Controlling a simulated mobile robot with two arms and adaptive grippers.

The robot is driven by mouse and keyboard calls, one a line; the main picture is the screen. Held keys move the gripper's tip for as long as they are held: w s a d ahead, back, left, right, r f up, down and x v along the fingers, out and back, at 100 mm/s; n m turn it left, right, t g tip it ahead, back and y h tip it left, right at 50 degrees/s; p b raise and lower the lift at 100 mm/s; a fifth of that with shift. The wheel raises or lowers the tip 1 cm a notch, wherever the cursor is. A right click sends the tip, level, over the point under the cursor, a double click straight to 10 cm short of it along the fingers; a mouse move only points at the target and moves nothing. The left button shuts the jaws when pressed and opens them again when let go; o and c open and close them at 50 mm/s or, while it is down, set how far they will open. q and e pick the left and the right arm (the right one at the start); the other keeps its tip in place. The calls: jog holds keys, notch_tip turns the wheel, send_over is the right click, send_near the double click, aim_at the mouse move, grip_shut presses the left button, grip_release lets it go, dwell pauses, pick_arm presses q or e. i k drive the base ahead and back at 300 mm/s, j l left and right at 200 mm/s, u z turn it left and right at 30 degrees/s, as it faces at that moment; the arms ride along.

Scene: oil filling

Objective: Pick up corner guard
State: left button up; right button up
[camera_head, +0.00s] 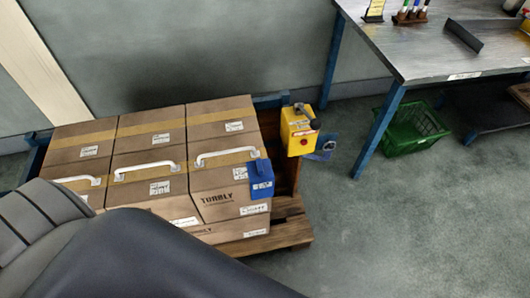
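A blue block-like piece (261,181) sits at the right front corner of the stacked cardboard boxes and looks like a corner guard. A dark angled piece (465,36) lies on the grey workbench (430,58) at the upper right; I cannot tell for sure which of the two is the corner guard. Neither of my grippers is in view. Dark parts of my own body cover the lower left and hide part of the boxes.
The cardboard boxes (221,190), with white handles, stand on a wooden pallet (290,232). A yellow device (299,133) is beside them. A green basket (412,130) is on the floor under the bench. Floor at the lower right is clear.

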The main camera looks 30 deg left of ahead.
aim_at(262, 178)
jog(key=k+u, duration=0.15)
jog(key=u, duration=0.65)
jog(key=k+l, duration=0.05)
